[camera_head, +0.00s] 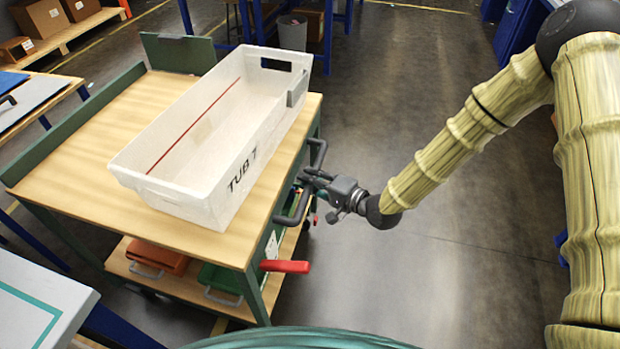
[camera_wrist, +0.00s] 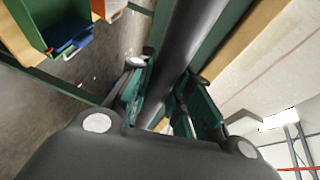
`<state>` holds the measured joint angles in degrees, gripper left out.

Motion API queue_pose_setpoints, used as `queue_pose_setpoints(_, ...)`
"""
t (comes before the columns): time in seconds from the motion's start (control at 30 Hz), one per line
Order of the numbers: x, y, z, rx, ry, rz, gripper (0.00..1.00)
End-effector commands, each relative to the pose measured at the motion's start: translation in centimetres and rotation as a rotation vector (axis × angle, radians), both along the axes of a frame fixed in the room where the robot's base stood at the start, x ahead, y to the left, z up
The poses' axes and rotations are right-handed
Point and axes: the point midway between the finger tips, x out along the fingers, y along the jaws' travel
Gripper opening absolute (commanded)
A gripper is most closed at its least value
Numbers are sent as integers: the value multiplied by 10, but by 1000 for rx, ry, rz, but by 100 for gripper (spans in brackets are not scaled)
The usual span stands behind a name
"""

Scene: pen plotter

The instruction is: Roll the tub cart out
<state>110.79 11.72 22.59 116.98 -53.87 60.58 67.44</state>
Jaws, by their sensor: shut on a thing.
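The tub cart (camera_head: 110,122) has a wooden top, a green frame and a lower shelf. A white tub marked "TUB 7" (camera_head: 195,172) stands on its top. A dark bar handle (camera_head: 318,153) runs along the cart's right side. My gripper (camera_head: 308,178) is at the middle of this handle, shut on it. In the wrist view, the dark handle bar (camera_wrist: 190,60) passes between the two green fingers of my gripper (camera_wrist: 172,98). A red lever (camera_head: 285,266) sticks out low at the cart's near right corner.
An orange case (camera_head: 157,256) and a green case (camera_head: 222,280) sit on the lower shelf. A grey bin (camera_head: 292,32) and blue table legs stand behind the cart. A grey-topped table (camera_head: 35,300) is close at the near left. The floor (camera_head: 430,130) to the right is clear.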

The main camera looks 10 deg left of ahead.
Motion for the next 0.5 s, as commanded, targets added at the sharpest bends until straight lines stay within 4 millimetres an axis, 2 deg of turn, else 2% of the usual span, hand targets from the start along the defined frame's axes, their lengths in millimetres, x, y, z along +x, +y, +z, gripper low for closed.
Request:
queue_pose_setpoints(0.23,-3,0,-2,-3,5,3,0)
queue_pose_setpoints(0.27,-3,0,-2,-3,5,3,26)
queue_pose_setpoints(0.33,-2,0,-2,-2,4,2,38)
queue_pose_setpoints(0.37,-2,-1,-2,-2,4,1,42)
queue_pose_setpoints(0.5,-1,-1,-1,-2,3,1,42)
